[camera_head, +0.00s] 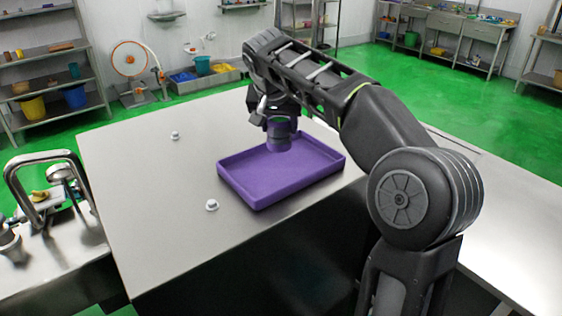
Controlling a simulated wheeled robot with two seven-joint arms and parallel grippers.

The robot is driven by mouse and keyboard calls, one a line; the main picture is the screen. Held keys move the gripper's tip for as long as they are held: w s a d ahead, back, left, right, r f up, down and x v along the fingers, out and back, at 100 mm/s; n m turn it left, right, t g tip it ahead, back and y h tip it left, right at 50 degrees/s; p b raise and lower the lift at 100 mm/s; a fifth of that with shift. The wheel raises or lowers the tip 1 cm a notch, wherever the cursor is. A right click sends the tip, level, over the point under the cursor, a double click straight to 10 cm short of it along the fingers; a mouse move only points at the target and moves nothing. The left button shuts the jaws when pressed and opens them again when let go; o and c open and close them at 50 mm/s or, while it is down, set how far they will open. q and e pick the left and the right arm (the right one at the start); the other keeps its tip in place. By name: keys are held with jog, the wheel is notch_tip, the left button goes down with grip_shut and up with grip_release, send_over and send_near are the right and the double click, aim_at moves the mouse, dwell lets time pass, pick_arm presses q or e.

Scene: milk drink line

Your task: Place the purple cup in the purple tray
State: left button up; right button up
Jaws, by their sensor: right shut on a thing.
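The purple tray (247,199) lies on the grey table, with its far edge partly hidden by my right gripper and the cup. My right gripper (279,129) points down over the back part of the tray. It is shut on the purple cup (278,143), which is upright and partly covered by the fingers. The cup's base appears within the tray's outline. I cannot tell whether it touches the tray floor. My left gripper is not in view.
The table (150,200) is mostly bare left of the tray, with two small white knobs (211,205) (175,135) on it. A sink with a faucet (45,170) stands at the left. Another bare surface (500,220) lies at the right.

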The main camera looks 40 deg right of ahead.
aim_at(279, 151)
notch_tip(279, 151, down, 5)
jog(key=shift+r, duration=0.1)
notch_tip(279, 151, down, 4)
jog(key=shift+r+p, duration=0.2)
jog(key=shift+p, duration=0.15)
jog(key=shift+f, duration=0.15)
jog(key=shift+f+b, duration=0.25)
jog(key=shift+b, duration=0.05)
jog(key=o, duration=1.6)
jog(key=shift+r, duration=0.1)
jog(key=shift+r, duration=0.1)
